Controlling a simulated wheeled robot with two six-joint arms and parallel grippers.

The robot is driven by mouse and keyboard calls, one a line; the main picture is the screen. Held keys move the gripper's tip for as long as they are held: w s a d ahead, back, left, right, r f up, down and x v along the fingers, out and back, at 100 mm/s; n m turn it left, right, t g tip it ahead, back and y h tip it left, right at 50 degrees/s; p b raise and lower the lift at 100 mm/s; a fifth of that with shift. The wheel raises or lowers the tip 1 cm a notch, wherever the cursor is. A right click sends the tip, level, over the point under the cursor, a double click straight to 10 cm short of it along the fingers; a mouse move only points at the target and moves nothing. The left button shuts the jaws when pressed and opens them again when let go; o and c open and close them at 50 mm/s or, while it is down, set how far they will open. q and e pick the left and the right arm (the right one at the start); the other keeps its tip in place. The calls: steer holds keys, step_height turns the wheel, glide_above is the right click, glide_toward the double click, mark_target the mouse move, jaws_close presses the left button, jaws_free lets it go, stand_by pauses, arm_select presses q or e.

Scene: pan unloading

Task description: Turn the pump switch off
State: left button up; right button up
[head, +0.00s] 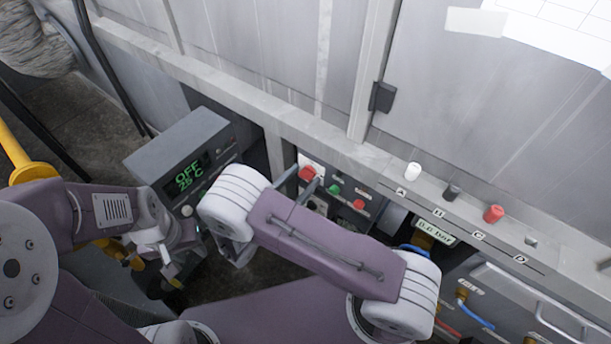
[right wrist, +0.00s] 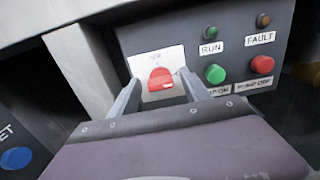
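The red switch knob (right wrist: 161,79) sits on a white plate on a dark grey panel (right wrist: 195,32); its small lettering is unreadable. It also shows in the head view (head: 307,173). My right gripper (right wrist: 160,77) is open, its fingers pointing at the panel on either side of the knob with small gaps; I cannot tell whether they touch it. In the head view my right gripper (head: 306,177) reaches the panel. My left gripper (head: 172,276) hangs low at the left, away from the panel; its opening is unclear.
Beside the knob are a green pump-on button (right wrist: 215,74), a red pump-off button (right wrist: 262,65), and run and fault lamps. A grey box (head: 180,150) reading OFF stands left. Small objects (head: 453,192) line the ledge. A pressure display (head: 435,232) reads 0.0 bar.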

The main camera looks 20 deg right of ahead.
jaws_close()
